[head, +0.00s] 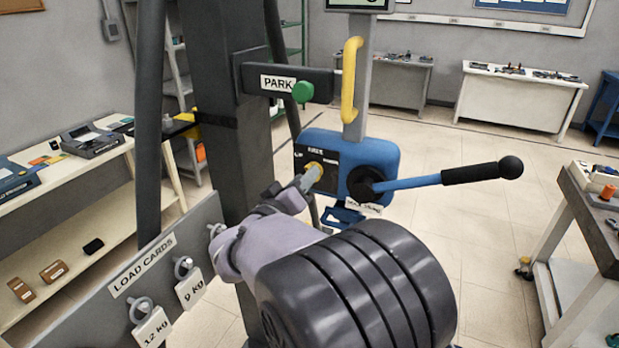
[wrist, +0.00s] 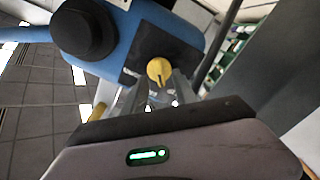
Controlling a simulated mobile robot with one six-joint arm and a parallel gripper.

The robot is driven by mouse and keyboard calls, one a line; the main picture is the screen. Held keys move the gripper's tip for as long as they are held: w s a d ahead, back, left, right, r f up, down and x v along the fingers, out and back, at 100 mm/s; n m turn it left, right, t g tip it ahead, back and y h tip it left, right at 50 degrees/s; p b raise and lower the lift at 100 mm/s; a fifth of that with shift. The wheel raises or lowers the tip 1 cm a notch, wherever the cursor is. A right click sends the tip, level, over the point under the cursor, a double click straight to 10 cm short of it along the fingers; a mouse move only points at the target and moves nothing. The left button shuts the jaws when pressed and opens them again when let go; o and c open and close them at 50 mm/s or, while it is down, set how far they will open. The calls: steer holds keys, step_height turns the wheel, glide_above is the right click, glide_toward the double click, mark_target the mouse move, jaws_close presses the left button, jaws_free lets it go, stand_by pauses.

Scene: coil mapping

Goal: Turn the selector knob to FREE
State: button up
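The selector knob (head: 315,166) is yellow and sits on the dark face plate of a blue control box (head: 371,155). Small labels surround it; "UP" is at its left, and the others are too blurred to read surely. In the wrist view the knob (wrist: 160,71) is round with a dark pointer mark. My gripper (head: 308,178) is at the knob in the head view, partly covering it from below. In the wrist view my gripper's two fingers (wrist: 160,88) stand apart, with the knob just beyond and between their tips. Contact cannot be told.
A blue lever (head: 430,180) with a black grip juts right from the box. A yellow handle (head: 350,80) rises above it. A green knob (head: 303,91) by the PARK sign (head: 277,83) is on the column. A load cards board (head: 150,275) stands lower left.

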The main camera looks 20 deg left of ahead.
steer(key=shift+w, duration=0.6)
steer(key=shift+c, duration=0.2)
jaws_close()
